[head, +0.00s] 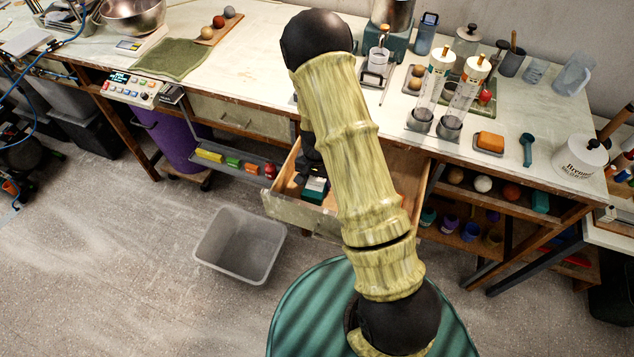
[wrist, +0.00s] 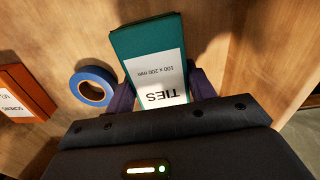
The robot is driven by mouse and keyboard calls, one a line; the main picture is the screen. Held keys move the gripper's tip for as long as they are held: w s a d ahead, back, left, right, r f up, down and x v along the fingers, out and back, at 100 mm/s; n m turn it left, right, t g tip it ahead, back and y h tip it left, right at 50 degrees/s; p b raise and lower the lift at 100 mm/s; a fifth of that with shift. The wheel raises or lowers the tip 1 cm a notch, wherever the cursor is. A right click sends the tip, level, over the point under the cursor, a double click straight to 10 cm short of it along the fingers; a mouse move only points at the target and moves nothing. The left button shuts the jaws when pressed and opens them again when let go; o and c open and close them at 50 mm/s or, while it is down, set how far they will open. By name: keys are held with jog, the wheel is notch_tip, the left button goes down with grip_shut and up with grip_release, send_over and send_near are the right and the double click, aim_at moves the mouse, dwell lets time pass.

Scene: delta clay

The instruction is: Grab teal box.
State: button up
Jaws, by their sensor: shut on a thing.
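The teal box (wrist: 152,42) has a white label reading "TIES 100 x 200 mm". In the wrist view it stands between the fingers of my gripper (wrist: 160,92), which is shut on it. In the head view the teal box (head: 315,190) shows inside the open drawer (head: 290,207), partly covered by my arm. My gripper is mostly hidden behind my arm in the head view. I cannot tell whether the box touches the drawer floor.
A grey bin (head: 240,246) stands on the floor. A rail with coloured blocks (head: 232,161) sits left of the drawer.

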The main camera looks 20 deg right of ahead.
aim_at(317, 180)
jog(key=shift+r, duration=0.15)
notch_tip(317, 180, up, 10)
jog(key=shift+f, duration=0.1)
dwell(0.3)
